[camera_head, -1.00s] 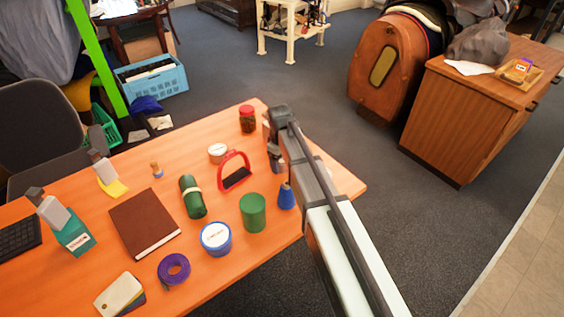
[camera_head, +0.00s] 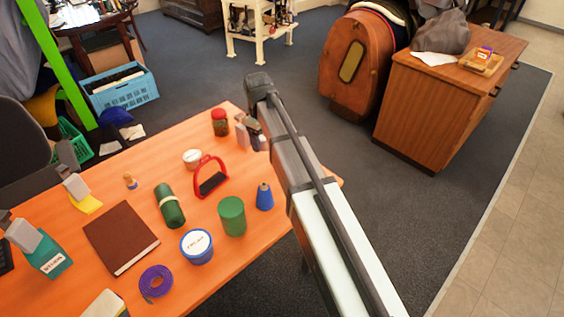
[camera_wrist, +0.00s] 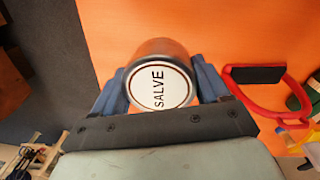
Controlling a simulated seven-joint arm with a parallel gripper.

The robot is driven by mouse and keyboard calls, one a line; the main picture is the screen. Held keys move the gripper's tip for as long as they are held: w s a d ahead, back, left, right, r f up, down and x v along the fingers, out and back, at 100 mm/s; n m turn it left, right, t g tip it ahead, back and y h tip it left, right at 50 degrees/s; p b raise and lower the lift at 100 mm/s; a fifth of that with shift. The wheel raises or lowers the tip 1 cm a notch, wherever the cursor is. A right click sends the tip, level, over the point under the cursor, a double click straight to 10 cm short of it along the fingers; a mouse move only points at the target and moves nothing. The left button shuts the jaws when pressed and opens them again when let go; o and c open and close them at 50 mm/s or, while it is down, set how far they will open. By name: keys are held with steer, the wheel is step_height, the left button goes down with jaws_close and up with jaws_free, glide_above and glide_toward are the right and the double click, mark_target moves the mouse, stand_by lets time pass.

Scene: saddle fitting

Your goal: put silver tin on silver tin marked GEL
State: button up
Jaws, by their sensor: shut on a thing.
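A silver tin with a white lid reading SALVE (camera_wrist: 160,86) sits between the blue-grey fingers of my gripper (camera_wrist: 160,92) in the wrist view. The gripper is shut on its sides. In the head view my gripper (camera_head: 251,134) is over the table's far right part, and the arm and fingers hide most of the held tin. A small silver tin with a white lid (camera_head: 192,158) stands on the table to the left of the gripper. Its label is too small to read, so I cannot tell if it says GEL.
A red stirrup (camera_head: 210,178) stands close to the small tin; a red-lidded jar (camera_head: 219,124) is behind it. Bare orange table (camera_head: 140,155) lies left.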

steer(key=s+d+r+m, duration=0.1)
steer(key=s+d+r, duration=0.15)
steer(key=d, duration=0.35)
steer(key=s+d+r, duration=0.1)
steer(key=s+d, duration=0.3)
steer(key=d, duration=0.2)
steer(key=shift+a+f, duration=0.1)
steer(key=shift+f, duration=4.45)
steer(key=shift+f, duration=0.1)
steer(key=o, duration=1.2)
steer(key=shift+c, duration=0.2)
step_height(320, 180, up, 12)
steer(key=shift+s+a, duration=0.2)
steer(key=shift+s, duration=0.2)
